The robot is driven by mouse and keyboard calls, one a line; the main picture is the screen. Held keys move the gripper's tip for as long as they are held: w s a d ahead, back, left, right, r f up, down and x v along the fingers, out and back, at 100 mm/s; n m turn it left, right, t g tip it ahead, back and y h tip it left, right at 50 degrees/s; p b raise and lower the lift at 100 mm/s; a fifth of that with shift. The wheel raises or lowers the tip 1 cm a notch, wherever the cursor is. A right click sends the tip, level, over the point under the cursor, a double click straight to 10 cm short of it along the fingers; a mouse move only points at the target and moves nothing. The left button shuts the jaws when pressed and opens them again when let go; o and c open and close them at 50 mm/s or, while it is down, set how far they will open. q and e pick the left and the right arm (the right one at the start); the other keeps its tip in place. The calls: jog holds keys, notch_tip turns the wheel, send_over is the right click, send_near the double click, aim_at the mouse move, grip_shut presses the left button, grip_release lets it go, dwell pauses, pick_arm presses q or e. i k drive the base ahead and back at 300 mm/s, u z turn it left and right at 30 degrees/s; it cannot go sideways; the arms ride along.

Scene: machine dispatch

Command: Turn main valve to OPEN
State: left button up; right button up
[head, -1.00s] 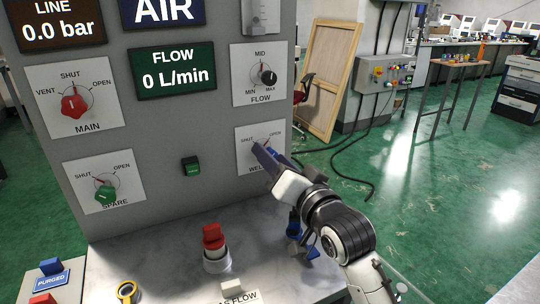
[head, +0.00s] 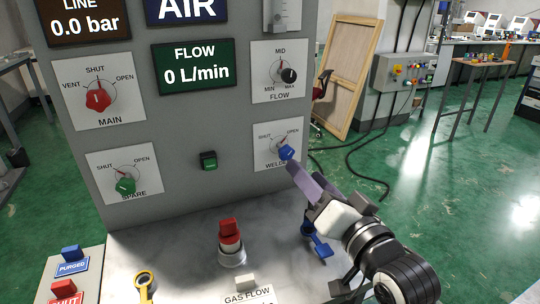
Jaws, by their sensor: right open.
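The red main valve knob (head: 97,100) is on the white MAIN plate (head: 134,107) at the upper left of the grey panel. Its pointer is up at SHUT, between VENT on the left and OPEN on the right. My right gripper (head: 294,166) is open and empty at the right side of the panel, well away from the main knob. Its fingertips are just below the blue WELDER knob (head: 286,152), and I cannot tell whether they touch it. My left gripper is not in view.
A green SPARE knob (head: 125,186) sits below MAIN, and a dark FLOW knob (head: 289,75) is at the upper right. Space before the MAIN plate is clear.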

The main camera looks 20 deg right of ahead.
aim_at(98, 100)
jog(key=z, duration=0.1)
jog(key=k, duration=1)
jog(key=u, duration=0.1)
